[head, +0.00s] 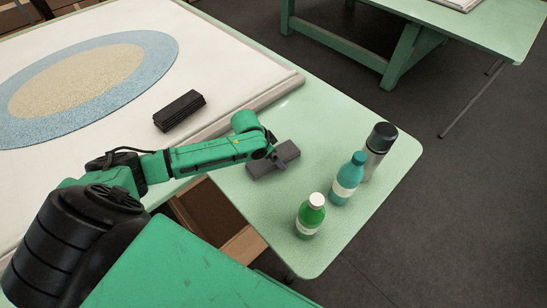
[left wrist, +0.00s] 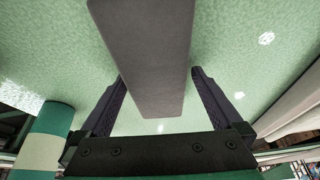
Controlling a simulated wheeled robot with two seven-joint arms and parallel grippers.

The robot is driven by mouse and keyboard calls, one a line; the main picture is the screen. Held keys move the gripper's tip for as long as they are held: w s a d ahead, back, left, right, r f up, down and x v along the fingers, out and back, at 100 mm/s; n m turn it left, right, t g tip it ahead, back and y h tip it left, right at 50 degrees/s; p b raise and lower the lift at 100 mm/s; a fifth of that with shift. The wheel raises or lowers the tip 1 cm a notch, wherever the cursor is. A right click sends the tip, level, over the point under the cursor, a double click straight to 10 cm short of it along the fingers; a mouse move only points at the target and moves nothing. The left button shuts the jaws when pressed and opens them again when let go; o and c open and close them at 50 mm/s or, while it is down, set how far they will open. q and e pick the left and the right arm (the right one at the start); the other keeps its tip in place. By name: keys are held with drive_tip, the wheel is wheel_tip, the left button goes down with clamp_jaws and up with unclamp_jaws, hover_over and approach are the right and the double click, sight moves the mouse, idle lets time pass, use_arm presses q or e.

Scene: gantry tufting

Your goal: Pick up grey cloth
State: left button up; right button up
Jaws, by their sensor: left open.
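The grey cloth (head: 259,169) is a folded, flat, oblong bundle on the light green table, left of the bottles. My left gripper (head: 277,161) is over it in the head view and hides part of its middle. In the left wrist view the cloth (left wrist: 145,45) runs from the top edge down between the two spread dark fingers of my left gripper (left wrist: 157,75). Gaps show between the fingers and the lower part of the cloth. The gripper is open, and whether a finger touches the cloth is not clear. My right gripper is not in view.
A green bottle (head: 310,217), a teal bottle (head: 346,180) and a grey flask (head: 379,152) stand right of the cloth. A black ribbed block (head: 180,111) lies on the white canvas (head: 225,75). The table's front right corner (head: 395,180) is clear.

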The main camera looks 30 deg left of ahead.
use_arm(q)
drive_tip(key=c, duration=1.3)
drive_tip(key=shift+r, duration=0.1)
